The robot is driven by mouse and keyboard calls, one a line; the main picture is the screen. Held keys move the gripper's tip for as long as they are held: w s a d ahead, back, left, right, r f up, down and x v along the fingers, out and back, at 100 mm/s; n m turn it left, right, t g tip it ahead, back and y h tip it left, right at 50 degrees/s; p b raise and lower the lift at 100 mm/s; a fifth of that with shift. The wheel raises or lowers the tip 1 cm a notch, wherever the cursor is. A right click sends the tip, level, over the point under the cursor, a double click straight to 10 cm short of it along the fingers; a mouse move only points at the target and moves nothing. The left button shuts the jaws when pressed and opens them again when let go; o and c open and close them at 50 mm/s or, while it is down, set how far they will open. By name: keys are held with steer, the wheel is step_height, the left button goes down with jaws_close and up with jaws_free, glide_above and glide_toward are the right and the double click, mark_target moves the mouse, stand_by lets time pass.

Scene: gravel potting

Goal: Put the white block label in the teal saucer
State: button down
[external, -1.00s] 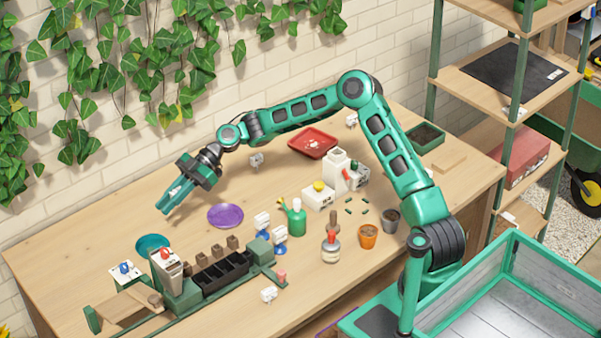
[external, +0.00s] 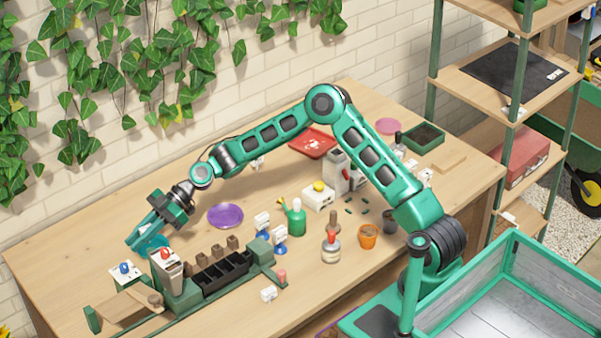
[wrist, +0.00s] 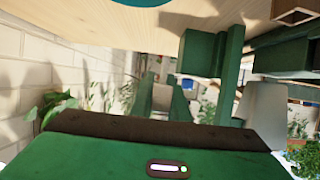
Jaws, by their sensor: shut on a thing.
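My gripper (external: 134,240) reaches down at the left of the bench, over the teal saucer (external: 157,243), and partly hides it. The saucer's edge also shows at the top of the wrist view (wrist: 135,2). My gripper's dark green fingers (wrist: 162,98) show in the wrist view with a small pale piece between them. It looks like the white block label, but its shape is unclear. The held piece cannot be made out in the external view. Similar small white blocks stand on the bench, one at the front (external: 269,294) and one behind my arm (external: 258,164).
A purple saucer (external: 225,215) lies right of my gripper. A green potting stand with a black tray (external: 222,274) and a white box with a red knob (external: 166,262) stand close in front. A red tray (external: 312,143) lies farther back.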

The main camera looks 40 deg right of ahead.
glide_above(143, 253)
step_height(143, 253, down, 3)
steer(key=shift+s+a+f, duration=0.1)
steer(key=shift+f, duration=2.1)
steer(key=c, duration=1.7)
jaws_free()
steer(key=shift+f, duration=0.1)
steer(key=v, duration=1.2)
